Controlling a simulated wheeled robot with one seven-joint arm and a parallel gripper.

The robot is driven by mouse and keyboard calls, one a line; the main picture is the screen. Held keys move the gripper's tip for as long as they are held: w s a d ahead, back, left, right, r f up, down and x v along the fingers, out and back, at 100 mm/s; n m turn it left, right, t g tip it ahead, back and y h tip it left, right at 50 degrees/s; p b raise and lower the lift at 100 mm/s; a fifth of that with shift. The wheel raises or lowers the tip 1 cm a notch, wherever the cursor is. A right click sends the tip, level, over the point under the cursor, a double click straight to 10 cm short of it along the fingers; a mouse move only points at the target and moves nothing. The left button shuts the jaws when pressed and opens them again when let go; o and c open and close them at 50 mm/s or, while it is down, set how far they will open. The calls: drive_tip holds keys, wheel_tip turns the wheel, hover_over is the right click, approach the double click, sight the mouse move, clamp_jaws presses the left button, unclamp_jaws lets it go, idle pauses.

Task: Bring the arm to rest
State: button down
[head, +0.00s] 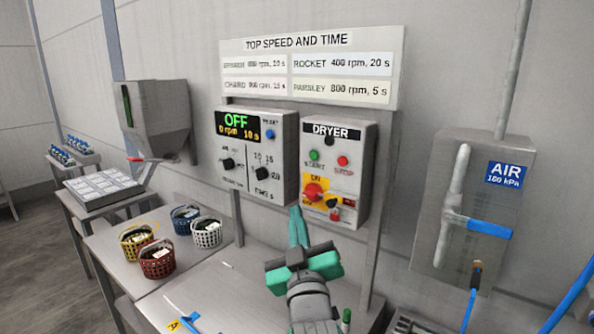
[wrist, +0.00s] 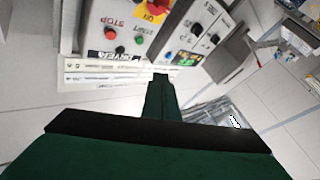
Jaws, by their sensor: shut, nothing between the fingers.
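My gripper (head: 298,226) is in the lower middle of the head view, its green fingers pointing up toward the wall panels. The fingers are together with nothing between them. In the wrist view the closed fingers (wrist: 160,95) point at the panels, which appear upside down. The dryer box (head: 337,165) is just behind and right of the fingertips, with green and red buttons and a red rotary switch on yellow. The control box (head: 257,158) to its left reads OFF, 0 rpm, 10 s. I cannot tell whether the fingertips touch anything.
A sign (head: 310,67) hangs above the boxes. Yellow, red, blue and white baskets stand on the metal table (head: 112,245) at left. A grey hopper (head: 158,118) is on the wall. An air panel (head: 473,205) with a blue lever is at right. Room above the table's middle is free.

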drive_tip(key=s+f+m+g+h, duration=0.15)
drive_tip(key=s+f, duration=0.35)
drive_tip(key=f, duration=0.6)
drive_tip(key=s+f+m, duration=0.2)
drive_tip(key=s+f, duration=0.3)
drive_tip(key=f, duration=0.6)
drive_tip(key=s+f+m+g+h, duration=0.1)
drive_tip(key=s+f, duration=0.4)
drive_tip(key=f, duration=0.7)
drive_tip(key=s+f+g, duration=0.1)
drive_tip(key=s+f, duration=0.2)
drive_tip(key=s, duration=0.7)
drive_tip(key=s+f+m+g, duration=0.1)
drive_tip(key=s+f, duration=0.2)
drive_tip(key=s, duration=0.7)
drive_tip(key=s+f+g, duration=0.1)
drive_tip(key=s+f, duration=0.2)
drive_tip(key=s, duration=0.7)
drive_tip(key=shift+s+f, duration=0.2)
drive_tip(key=shift+s, duration=0.15)
